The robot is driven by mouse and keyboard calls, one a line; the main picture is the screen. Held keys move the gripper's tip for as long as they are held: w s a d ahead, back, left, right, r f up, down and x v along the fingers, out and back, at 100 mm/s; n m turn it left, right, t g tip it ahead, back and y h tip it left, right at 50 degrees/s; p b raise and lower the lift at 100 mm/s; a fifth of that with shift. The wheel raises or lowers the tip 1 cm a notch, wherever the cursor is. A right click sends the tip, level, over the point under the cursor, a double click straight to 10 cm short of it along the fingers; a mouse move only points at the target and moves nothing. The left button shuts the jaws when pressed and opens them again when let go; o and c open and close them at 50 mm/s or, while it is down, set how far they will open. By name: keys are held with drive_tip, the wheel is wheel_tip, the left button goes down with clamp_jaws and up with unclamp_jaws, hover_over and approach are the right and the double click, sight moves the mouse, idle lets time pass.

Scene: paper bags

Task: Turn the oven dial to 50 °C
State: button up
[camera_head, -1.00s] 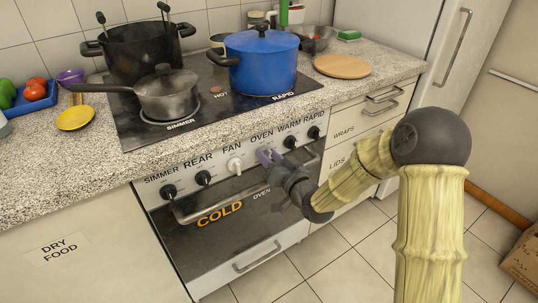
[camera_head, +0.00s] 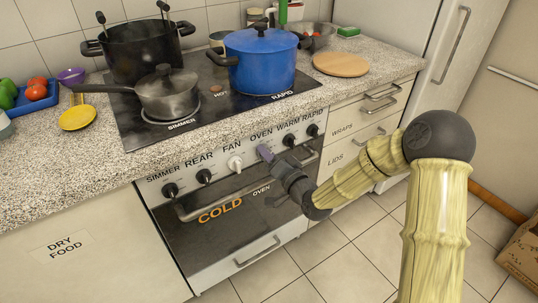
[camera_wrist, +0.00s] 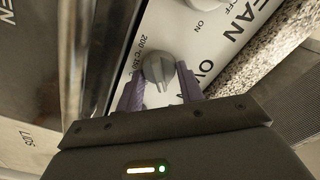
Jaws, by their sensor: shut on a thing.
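The oven dial (camera_wrist: 158,68) is a grey round knob in the wrist view, on the white control panel of the oven (camera_head: 218,232). Markings reading about 200 °C and 150 show beside it. Its exact pointer setting is hard to read. My gripper (camera_wrist: 161,88) has purple fingers on either side of the dial and is shut on it.
Dark knobs for simmer (camera_head: 170,190), rear (camera_head: 203,176), warm (camera_head: 289,140) and rapid (camera_head: 312,130), and a white fan knob (camera_head: 235,163), flank the dial. The oven handle bar (camera_head: 215,205) runs just below. A blue pot (camera_head: 262,65) stands on the hob above.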

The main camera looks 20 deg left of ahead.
drive_tip(key=shift+d+f, duration=0.1)
drive_tip(key=o, duration=1)
drive_tip(key=p+v, duration=1.1)
drive_tip(key=v, duration=0.6)
drive_tip(key=shift+s+d+p, duration=0.1)
drive_tip(key=shift+s+p, duration=0.1)
drive_tip(key=shift+p, duration=0.15)
